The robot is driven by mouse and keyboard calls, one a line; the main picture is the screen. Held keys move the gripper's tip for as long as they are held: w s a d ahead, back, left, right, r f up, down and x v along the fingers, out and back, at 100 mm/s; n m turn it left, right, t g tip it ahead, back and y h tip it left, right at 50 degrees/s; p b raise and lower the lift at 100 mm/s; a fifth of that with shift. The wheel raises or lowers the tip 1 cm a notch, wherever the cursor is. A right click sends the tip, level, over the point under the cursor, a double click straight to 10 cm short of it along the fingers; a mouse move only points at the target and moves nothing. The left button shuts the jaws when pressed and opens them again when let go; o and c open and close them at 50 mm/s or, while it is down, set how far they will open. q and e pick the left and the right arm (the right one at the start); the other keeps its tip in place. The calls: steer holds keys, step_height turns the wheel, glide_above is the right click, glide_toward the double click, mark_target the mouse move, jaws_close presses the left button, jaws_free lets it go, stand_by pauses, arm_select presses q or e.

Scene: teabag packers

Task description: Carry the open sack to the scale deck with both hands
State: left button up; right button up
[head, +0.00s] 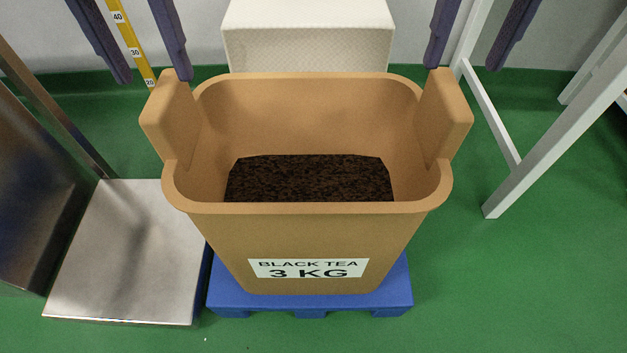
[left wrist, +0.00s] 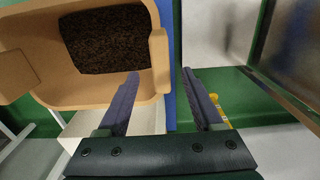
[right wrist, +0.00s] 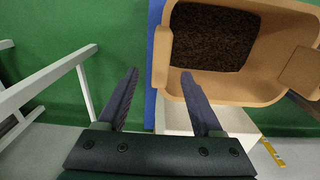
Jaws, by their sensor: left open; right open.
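The open sack (head: 310,235) is tan, with a wide mouth and a label reading BLACK TEA 3 KG. It stands upright on a blue pallet (head: 310,305), with dark tea (head: 310,180) inside. It has a left grip block (head: 167,118) and a right grip block (head: 449,118) on its rim. The scale deck (head: 125,255) is a bare metal plate left of the pallet. My left gripper (head: 157,77) is open, its fingertips near the left block. My right gripper (head: 462,67) is open near the right block. In both wrist views a block shows between the fingertips, with no visible grasp.
A white box (head: 308,38) stands behind the sack. A metal cabinet (head: 40,170) rises left of the deck. A yellow ruler (head: 132,42) is at the back left. A white frame leg (head: 550,130) stands at right. Green floor (head: 500,290) is clear at front right.

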mark_target(179, 128)
arm_select(q)
steer(key=shift+a, duration=0.15)
arm_select(e)
steer(key=shift+a, duration=0.15)
arm_select(q)
step_height(179, 128, down, 10)
steer(key=shift+r, duration=0.1)
arm_select(e)
step_height(179, 128, down, 10)
steer(key=shift+r, duration=0.1)
arm_select(q)
steer(key=shift+c, duration=0.3)
arm_select(e)
steer(key=shift+c, duration=0.3)
arm_select(q)
jaws_close()
arm_select(e)
jaws_close()
